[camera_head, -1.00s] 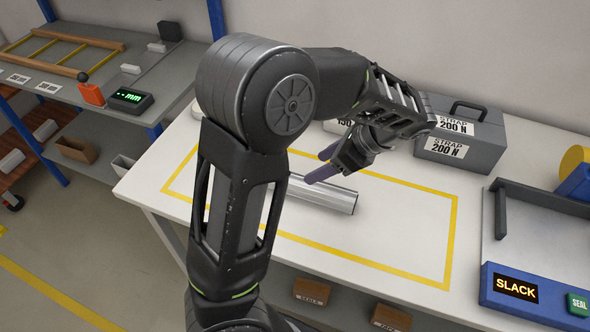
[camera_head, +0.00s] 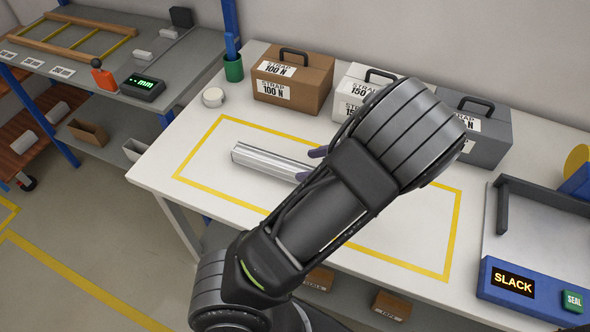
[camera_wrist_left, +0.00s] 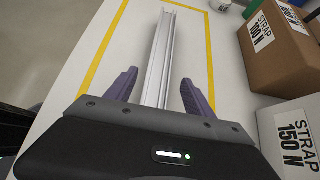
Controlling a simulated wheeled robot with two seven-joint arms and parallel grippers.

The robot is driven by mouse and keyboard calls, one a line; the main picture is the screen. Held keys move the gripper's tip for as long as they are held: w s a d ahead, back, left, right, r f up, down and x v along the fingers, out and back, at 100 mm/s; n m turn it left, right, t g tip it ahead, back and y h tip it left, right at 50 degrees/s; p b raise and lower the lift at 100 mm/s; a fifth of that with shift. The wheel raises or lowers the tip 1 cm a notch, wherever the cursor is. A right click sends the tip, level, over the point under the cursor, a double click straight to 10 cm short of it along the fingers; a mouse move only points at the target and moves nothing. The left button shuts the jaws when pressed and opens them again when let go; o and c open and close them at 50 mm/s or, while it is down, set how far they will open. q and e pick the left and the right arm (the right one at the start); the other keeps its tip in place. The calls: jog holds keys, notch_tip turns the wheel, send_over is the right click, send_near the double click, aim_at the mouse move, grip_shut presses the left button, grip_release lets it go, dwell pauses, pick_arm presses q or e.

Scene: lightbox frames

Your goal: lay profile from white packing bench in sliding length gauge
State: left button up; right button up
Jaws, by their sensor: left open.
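The profile (camera_head: 268,161), a silvery grooved bar, lies on the white packing bench (camera_head: 190,135) inside the yellow outline. In the left wrist view the profile (camera_wrist_left: 158,62) runs away from me between the fingers. My left gripper (camera_head: 309,164) is open at the profile's right end, mostly hidden behind my own arm. In the wrist view its purple fingers (camera_wrist_left: 158,88) stand either side of the bar, with gaps visible. The length gauge seems to be on the grey bench at left, with an orange slider (camera_head: 104,78) and a green "-- mm" readout (camera_head: 142,87).
Strap boxes, brown (camera_head: 292,80), white (camera_head: 352,90) and grey (camera_head: 490,135), line the bench's back. A tape roll (camera_head: 213,97) and green cup (camera_head: 233,68) stand back left. A blue SLACK panel (camera_head: 515,282) is at right. A floor gap separates the benches.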

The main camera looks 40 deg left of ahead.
aim_at(301, 167)
pick_arm(q)
jog(key=shift+s+a+f, duration=0.1)
jog(key=shift+a+f, duration=0.1)
jog(key=shift+a, duration=0.05)
jog(key=shift+p+x, duration=0.8)
jog(key=shift+x, duration=1.8)
jog(key=shift+s+d+f, duration=0.1)
jog(key=shift+f, duration=0.05)
grip_shut()
